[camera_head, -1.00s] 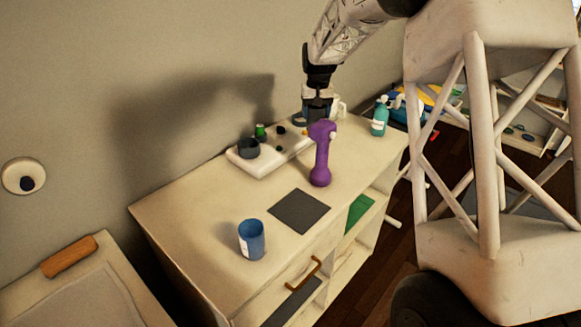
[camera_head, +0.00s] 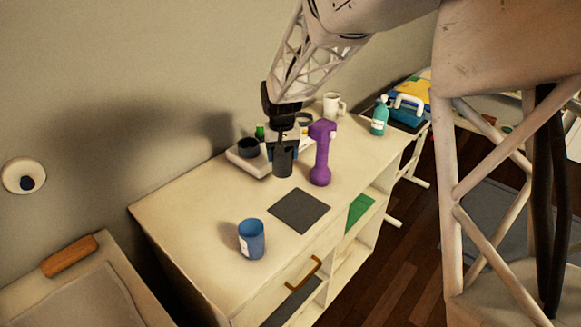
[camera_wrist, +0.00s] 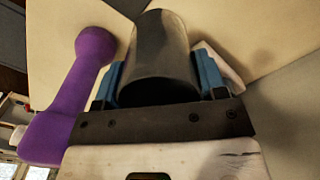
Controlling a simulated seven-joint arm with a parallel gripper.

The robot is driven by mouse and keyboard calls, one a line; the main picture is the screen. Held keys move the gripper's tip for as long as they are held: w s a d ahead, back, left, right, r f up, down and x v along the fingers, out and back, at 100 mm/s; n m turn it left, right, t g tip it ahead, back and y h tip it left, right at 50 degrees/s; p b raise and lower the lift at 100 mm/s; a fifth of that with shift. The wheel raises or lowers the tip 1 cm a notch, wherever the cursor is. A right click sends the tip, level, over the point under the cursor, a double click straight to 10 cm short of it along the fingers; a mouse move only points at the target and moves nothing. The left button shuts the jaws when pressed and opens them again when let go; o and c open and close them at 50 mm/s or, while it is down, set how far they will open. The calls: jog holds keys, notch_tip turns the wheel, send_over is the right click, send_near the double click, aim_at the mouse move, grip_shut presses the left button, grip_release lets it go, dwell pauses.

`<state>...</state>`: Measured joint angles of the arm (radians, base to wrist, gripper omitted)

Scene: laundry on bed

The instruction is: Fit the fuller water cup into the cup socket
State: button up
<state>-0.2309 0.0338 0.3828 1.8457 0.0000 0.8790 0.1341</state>
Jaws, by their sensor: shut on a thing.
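My gripper (camera_head: 283,152) is shut on a dark grey cup (camera_head: 283,165), left of the purple dumbbell. In the wrist view the cup (camera_wrist: 158,50) sits between the blue finger pads of my gripper (camera_wrist: 160,80). Its water level cannot be made out. Whether its base touches the tabletop is unclear. A blue cup (camera_head: 252,242) with a white label stands at the table's front left; its contents are not clear. A dark round holder (camera_head: 248,147), possibly the cup socket, is on a white base (camera_head: 245,164) behind and left of my gripper, which partly hides the base.
The purple dumbbell (camera_head: 321,155) stands upright close to the held cup. A dark square mat (camera_head: 299,211) lies in front. A white mug (camera_head: 333,104), a dark ring (camera_head: 304,119) and a teal bottle (camera_head: 380,117) are farther back.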

jog(key=s+f, duration=0.3)
jog(key=s, duration=1.1)
jog(key=shift+s+a+n, duration=0.3)
jog(key=shift+s+a, duration=0.05)
jog(key=shift+w, duration=0.2)
jog(key=w+a+f, duration=0.1)
jog(key=w+a, duration=0.3)
jog(key=w, duration=1)
jog(key=shift+a+f, duration=0.15)
jog(key=shift+a, duration=0.05)
jog(key=shift+w, duration=0.15)
jog(key=shift+w+a+f, duration=0.1)
jog(key=shift+w+f, duration=0.1)
jog(key=shift+f, duration=0.7)
jog(key=shift+w+a+f, duration=0.1)
jog(key=shift+w+f, duration=0.05)
jog(key=shift+f, duration=0.75)
jog(key=shift+f, duration=0.1)
